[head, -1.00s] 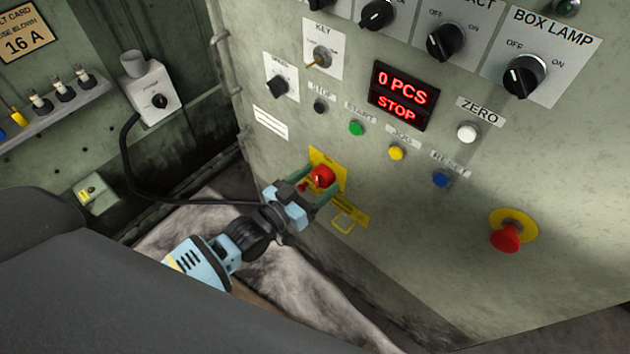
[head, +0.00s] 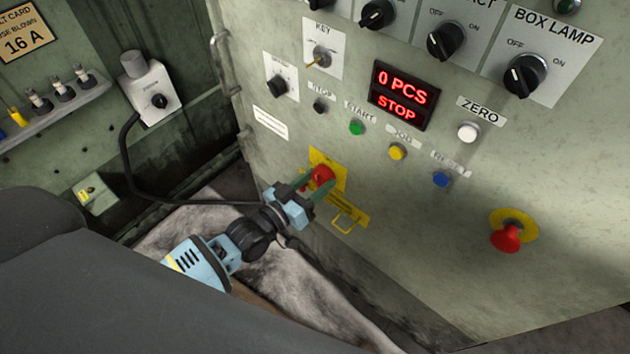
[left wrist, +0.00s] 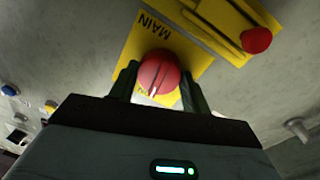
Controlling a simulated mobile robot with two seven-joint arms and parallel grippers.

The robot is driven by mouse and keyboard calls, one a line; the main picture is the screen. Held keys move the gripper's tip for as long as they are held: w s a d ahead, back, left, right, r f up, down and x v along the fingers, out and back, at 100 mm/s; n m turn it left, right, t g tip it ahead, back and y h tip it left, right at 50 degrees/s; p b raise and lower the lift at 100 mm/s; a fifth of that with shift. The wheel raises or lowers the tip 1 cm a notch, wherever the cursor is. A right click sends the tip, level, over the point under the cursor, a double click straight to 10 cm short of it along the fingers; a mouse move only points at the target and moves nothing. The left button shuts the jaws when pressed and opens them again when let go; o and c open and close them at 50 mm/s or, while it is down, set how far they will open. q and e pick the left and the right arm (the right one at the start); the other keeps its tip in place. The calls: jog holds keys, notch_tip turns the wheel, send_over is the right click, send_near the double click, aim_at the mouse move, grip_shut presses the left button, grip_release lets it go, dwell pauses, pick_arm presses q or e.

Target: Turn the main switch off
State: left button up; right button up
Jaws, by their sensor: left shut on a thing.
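The main switch (head: 322,174) is a red rotary knob on a yellow plate (head: 340,163) low on the grey-green panel. In the left wrist view the red knob (left wrist: 158,75) sits between my two finger pads, and the plate (left wrist: 185,50) reads MAIN, upside down there. My left gripper (head: 314,184) is shut on the knob, a finger on each side; it also shows in the left wrist view (left wrist: 158,86). The fingers hide part of the plate and its markings. My right gripper is not in view.
A yellow bracket (head: 345,219) sits just below the switch. In the left wrist view a red round end (left wrist: 257,40) shows beside it. A red mushroom button (head: 506,236) stands out at the right. Several buttons, rotary switches and a display (head: 402,95) reading STOP lie above.

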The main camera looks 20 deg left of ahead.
pick_arm(q)
jog(key=n, duration=0.4)
jog(key=shift+n+b, duration=0.3)
jog(key=shift+b, duration=0.05)
jog(key=n+b, duration=0.1)
jog(key=n, duration=0.2)
jog(key=shift+d+f+n+t, duration=0.1)
jog(key=shift+n+t, duration=0.2)
jog(key=shift+n, duration=0.1)
jog(key=n+b, duration=0.1)
jog(key=n, duration=0.4)
jog(key=shift+n+y, duration=0.3)
jog(key=shift+s+n+b, duration=0.1)
jog(key=shift+n+b, duration=0.45)
jog(key=shift+n, duration=0.95)
jog(key=o, duration=1)
jog(key=shift+c, duration=0.2)
jog(key=v, duration=0.7)
jog(key=shift+s, duration=0.4)
